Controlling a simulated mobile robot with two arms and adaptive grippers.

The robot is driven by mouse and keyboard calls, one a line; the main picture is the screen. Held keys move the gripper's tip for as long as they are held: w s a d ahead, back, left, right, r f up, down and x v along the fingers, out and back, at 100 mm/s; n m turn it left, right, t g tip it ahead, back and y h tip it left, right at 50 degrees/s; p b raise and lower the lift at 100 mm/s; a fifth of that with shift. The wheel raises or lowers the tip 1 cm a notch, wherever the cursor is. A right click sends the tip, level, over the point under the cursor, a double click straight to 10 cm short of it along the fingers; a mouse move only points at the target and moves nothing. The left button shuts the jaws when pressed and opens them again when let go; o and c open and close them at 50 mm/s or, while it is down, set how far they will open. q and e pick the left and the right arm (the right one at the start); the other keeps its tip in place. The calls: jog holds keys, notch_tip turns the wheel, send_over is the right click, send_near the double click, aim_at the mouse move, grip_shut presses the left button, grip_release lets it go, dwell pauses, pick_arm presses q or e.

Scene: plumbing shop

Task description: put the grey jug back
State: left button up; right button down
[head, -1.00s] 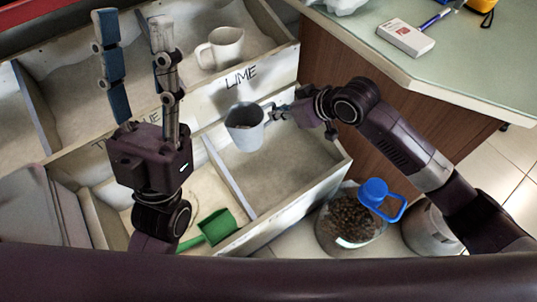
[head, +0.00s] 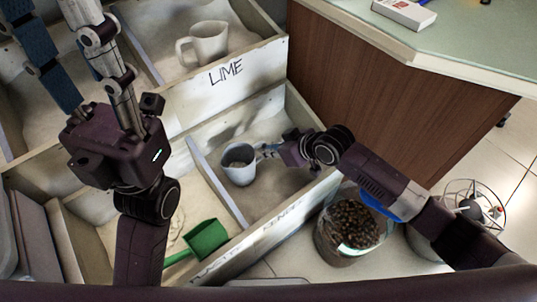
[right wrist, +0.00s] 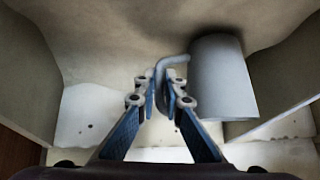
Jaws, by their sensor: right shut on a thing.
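The grey jug (head: 239,172) is upright in or just above the front right compartment (head: 290,165), close to its left divider. My right gripper (head: 266,150) reaches in from the right and is shut on the jug's handle. In the right wrist view the jug (right wrist: 222,80) is right of the fingers, and its handle runs between the fingertips (right wrist: 162,84). I cannot tell whether its base touches the sandy fill. My left gripper (head: 48,18) is open and empty over the bins at the left, its fingertips near the top edge.
A pale jug (head: 208,44) stands in the back bin marked LIME. A green scoop (head: 205,240) lies in the compartment to the left. A clear jar (head: 350,228) of brown bits stands on the floor at right, beneath my right arm. A counter (head: 440,40) is behind.

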jog(key=shift+f, duration=0.45)
jog(key=c, duration=2)
grip_release()
jog(key=shift+f, duration=0.15)
jog(key=shift+c, duration=0.2)
